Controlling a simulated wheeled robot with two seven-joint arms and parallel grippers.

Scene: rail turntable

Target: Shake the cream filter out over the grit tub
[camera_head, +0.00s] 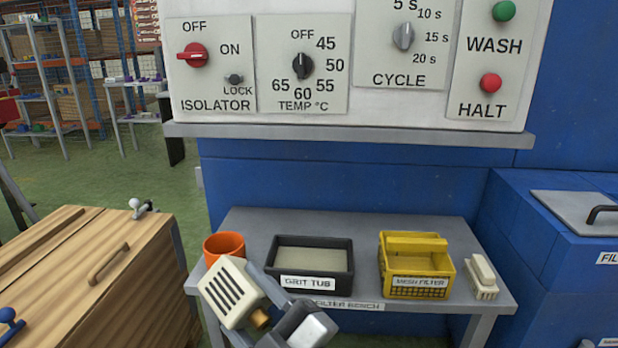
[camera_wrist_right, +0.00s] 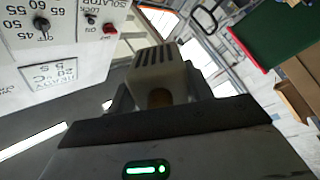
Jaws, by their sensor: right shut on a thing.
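The cream filter (camera_head: 228,291), a pale block with dark slots and a brownish knob, is tilted in the head view. It also shows in the right wrist view (camera_wrist_right: 158,68). My right gripper (camera_head: 257,312) is shut on it. The black grit tub (camera_head: 313,284), labelled and with a pale grey-beige inside, stands on the filter bench. In the picture the filter is at the tub's lower left, in front of the bench's left end, and not over the tub's opening. My left gripper is not in view.
On the bench (camera_head: 360,226), an orange cup (camera_head: 224,244) stands left of the tub, partly hidden by the filter. A yellow mesh filter basket (camera_head: 415,265) and a cream brush-like object (camera_head: 481,277) stand right. A wooden cabinet (camera_head: 95,275) is left; a blue machine with a control panel (camera_head: 350,100) rises behind.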

